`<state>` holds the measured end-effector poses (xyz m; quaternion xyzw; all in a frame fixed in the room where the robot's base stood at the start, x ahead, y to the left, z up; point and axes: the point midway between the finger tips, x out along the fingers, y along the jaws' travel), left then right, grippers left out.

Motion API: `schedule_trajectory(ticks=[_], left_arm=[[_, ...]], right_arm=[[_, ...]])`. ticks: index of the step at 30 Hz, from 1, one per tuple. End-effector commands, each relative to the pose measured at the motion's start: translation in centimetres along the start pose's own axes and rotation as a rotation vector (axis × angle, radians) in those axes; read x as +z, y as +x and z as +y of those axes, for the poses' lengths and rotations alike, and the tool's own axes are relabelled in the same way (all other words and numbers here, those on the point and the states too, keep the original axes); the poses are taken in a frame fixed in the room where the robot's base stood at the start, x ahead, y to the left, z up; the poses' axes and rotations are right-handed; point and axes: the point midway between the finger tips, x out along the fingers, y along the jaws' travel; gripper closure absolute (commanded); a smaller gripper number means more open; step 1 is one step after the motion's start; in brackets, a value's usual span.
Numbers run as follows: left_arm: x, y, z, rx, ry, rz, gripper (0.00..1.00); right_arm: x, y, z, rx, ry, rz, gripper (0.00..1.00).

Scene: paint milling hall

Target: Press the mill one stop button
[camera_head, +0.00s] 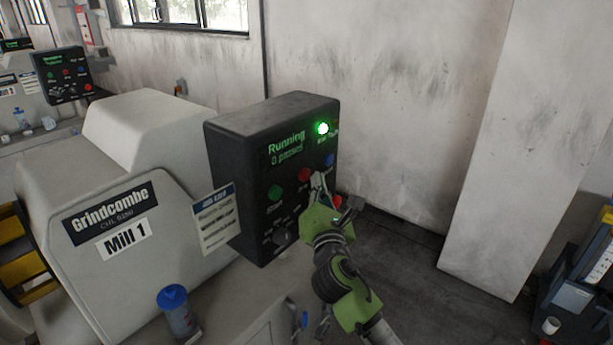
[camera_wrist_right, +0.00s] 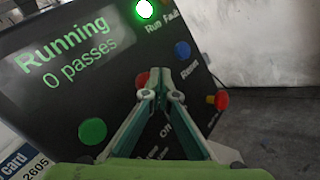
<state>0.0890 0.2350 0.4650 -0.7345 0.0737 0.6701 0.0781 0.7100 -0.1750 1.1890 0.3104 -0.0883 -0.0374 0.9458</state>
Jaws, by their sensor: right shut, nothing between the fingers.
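The Mill 1 control box (camera_head: 240,150) is black and stands on the mill (camera_head: 150,240). Its display (camera_head: 286,143) reads "Running, 0 passes" and a green lamp (camera_head: 322,128) is lit. A red button (camera_head: 304,174) sits between the green button (camera_head: 275,192) and the blue button (camera_head: 328,160). In the right wrist view the red button (camera_wrist_right: 142,79) is partly hidden behind the fingertips. My right gripper (camera_head: 319,182) is shut and empty, its tips at or just in front of the red button; I cannot tell whether they touch. My left gripper is not in view.
A black knob (camera_head: 284,235) is low on the panel. A red button on a yellow base (camera_wrist_right: 218,99) sits at the box's right. A card (camera_head: 215,220) hangs at the left. A blue-lidded jar (camera_head: 176,311) stands in front. A second control box (camera_head: 62,75) is far left.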

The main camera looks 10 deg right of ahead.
Motion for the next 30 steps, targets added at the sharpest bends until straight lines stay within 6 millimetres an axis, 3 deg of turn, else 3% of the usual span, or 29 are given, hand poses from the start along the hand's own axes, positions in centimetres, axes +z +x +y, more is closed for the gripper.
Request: schedule_trajectory(ticks=[30], left_arm=[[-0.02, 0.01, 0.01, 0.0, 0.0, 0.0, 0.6]], right_arm=[[-0.51, 0.71, 0.55, 0.0, 0.0, 0.0, 1.0]])
